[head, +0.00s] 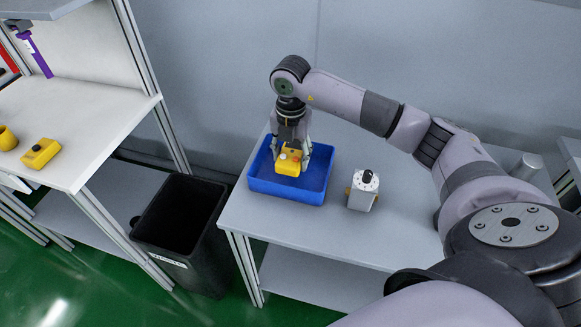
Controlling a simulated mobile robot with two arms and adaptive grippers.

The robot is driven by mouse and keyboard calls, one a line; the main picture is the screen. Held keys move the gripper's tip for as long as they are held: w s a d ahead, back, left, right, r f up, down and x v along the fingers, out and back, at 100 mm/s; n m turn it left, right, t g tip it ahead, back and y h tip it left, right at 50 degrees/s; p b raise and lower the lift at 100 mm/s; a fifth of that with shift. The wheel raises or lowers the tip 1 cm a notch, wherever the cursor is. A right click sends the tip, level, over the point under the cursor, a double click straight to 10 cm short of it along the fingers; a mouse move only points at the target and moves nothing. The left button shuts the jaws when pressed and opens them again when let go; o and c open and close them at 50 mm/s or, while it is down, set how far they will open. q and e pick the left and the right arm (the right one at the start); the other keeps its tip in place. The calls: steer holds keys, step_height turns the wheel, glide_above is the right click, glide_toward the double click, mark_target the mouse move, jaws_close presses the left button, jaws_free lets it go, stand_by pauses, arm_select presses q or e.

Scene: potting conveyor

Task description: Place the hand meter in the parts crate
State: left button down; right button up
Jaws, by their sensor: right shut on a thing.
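The yellow hand meter (289,163) is between the fingers of my right gripper (292,150). The gripper points down and is shut on it. The picture does not show clearly whether the meter touches the crate floor. The gripper and meter hide part of the crate's inside; its right side looks empty. My left gripper is not in view.
A white and grey device with a black knob (363,188) stands right of the crate. A black bin (183,232) stands on the floor to the left. The white bench (80,130) at left holds a yellow box (40,153) and a yellow round item (6,139).

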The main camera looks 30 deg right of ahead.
mark_target(291, 154)
steer(key=shift+f, duration=0.7)
step_height(291, 154, down, 4)
steer(key=shift+f+p, duration=0.1)
steer(key=shift+p, duration=0.2)
steer(key=shift+f, duration=0.15)
steer(key=o, duration=1.3)
step_height(291, 154, up, 12)
steer(key=shift+r+b, duration=0.2)
steer(key=shift+b, duration=0.75)
